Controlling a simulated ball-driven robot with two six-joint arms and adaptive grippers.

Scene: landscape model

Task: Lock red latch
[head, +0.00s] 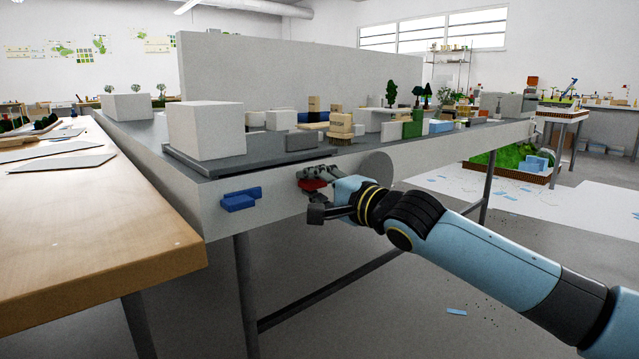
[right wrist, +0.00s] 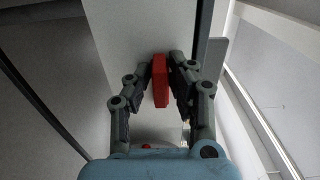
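The red latch (head: 313,184) sits on the pale front side of the model table, right of a blue latch (head: 240,199). My right gripper (head: 318,190) reaches it from the right and partly hides it in the head view. In the right wrist view, the red latch (right wrist: 160,81) stands upright between the two fingertips of my right gripper (right wrist: 162,70). The fingertips lie close against both its sides, so the gripper looks shut on it. Whether the latch is locked cannot be told. My left gripper is not in view.
The model table (head: 225,212) carries white blocks (head: 206,130) and small building models above the latches. A grey round disc (head: 378,166) is on the table's side, just behind my right gripper. A wooden table (head: 90,215) stands close at the left. The floor in front is mostly clear.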

